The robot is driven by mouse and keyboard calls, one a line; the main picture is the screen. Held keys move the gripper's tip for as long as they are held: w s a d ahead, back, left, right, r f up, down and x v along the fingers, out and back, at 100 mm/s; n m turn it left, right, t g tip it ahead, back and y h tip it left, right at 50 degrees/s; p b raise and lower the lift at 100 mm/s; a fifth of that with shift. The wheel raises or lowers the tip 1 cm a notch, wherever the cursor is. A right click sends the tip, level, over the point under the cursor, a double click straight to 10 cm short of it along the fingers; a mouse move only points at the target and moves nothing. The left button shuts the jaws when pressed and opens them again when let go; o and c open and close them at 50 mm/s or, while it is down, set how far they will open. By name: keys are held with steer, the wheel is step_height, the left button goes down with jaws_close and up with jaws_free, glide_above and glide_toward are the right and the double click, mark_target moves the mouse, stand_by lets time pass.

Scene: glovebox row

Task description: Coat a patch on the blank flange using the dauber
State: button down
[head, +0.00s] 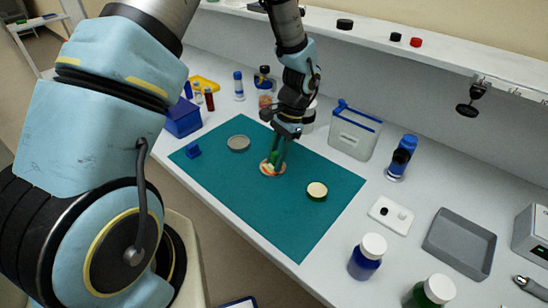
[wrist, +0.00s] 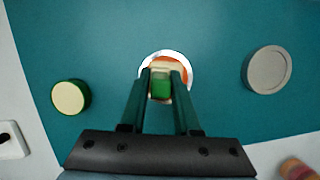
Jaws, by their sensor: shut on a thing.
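My gripper (head: 277,160) points down over the teal mat (head: 235,185). It is shut on a small green block-shaped piece, which I take for the dauber (wrist: 161,88); a cream part shows at its far end. Directly beneath is a round disc with a pale rim and orange on its face (head: 265,171); it also shows in the wrist view (wrist: 187,66). The dauber and fingers hide part of it, and I cannot tell whether they touch. A plain grey disc (head: 238,143) lies left of it in the head view. I cannot tell which disc is the blank flange.
A green-sided round piece with a cream top (head: 317,190) sits right of my gripper on the mat. A small blue block (head: 193,151) lies at the mat's left. A grey bin (head: 355,132), blue bottle (head: 401,157) and grey tray (head: 460,243) stand beyond the mat.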

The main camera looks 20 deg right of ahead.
steer(key=shift+s+d, duration=0.2)
steer(key=shift+s, duration=0.25)
steer(key=shift+s+d+r+p, duration=0.1)
steer(key=shift+s+r+p, duration=0.1)
steer(key=shift+r+p, duration=0.75)
steer(key=shift+r, duration=0.5)
step_height(320, 180, up, 3)
steer(key=shift+p, duration=1.05)
steer(key=shift+r, duration=1.05)
